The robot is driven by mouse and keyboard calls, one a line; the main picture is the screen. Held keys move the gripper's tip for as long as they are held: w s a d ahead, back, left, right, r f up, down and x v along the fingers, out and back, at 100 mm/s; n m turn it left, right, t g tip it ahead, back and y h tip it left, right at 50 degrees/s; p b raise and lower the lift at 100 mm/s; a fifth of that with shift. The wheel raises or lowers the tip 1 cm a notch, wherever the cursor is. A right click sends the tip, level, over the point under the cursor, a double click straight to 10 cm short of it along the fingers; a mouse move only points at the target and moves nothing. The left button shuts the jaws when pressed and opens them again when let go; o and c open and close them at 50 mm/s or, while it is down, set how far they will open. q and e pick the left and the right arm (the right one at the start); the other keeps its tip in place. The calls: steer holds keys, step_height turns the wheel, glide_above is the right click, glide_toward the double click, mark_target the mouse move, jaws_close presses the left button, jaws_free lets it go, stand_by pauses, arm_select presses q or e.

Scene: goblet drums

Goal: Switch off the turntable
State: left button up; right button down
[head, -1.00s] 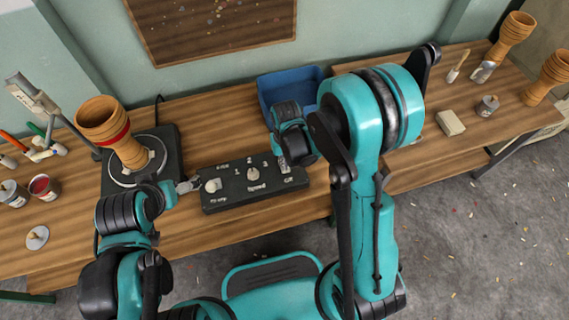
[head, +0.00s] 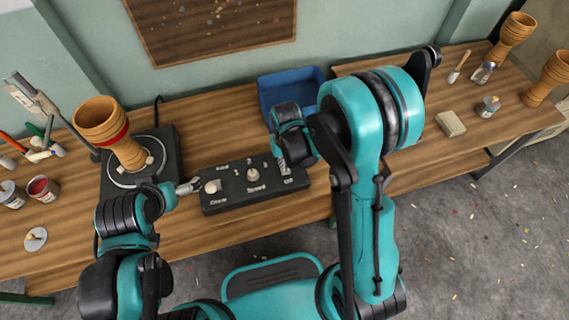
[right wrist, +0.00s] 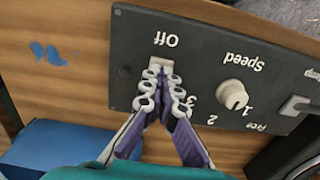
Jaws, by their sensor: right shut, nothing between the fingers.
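The black control box (head: 222,203) lies on the bench with a speed knob (head: 253,175), a clamp control (head: 212,187) and an Off label. The right wrist view shows the speed knob (right wrist: 233,94) and a pale Off switch (right wrist: 161,65). My right gripper (head: 285,168) is shut and empty. Its fingertips (right wrist: 162,76) are at the Off switch and partly cover it; I cannot tell if they touch. The black turntable (head: 170,172) carries a wooden goblet drum (head: 103,125). My left gripper (head: 187,187) is by the box's left end; its fingers are too small to judge.
A blue bin (head: 290,85) stands behind the box. Paint cans (head: 43,188) and tools are at the left. Goblet drums (head: 512,35), a sponge-like block (head: 450,123) and a small can (head: 488,106) are on the right bench.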

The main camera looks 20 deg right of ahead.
steer(key=shift+r+p, duration=2.2)
steer(key=shift+r, duration=1.1)
steer(key=s+d+r+t, duration=0.2)
steer(key=s+r, duration=0.3)
steer(key=r, duration=0.4)
steer(key=s+d+r+t, duration=0.2)
steer(key=s+r+t, duration=0.3)
steer(key=r, duration=0.4)
steer(key=shift+s+d+r, duration=0.15)
steer(key=shift+s+d, duration=0.05)
steer(key=shift+d, duration=0.15)
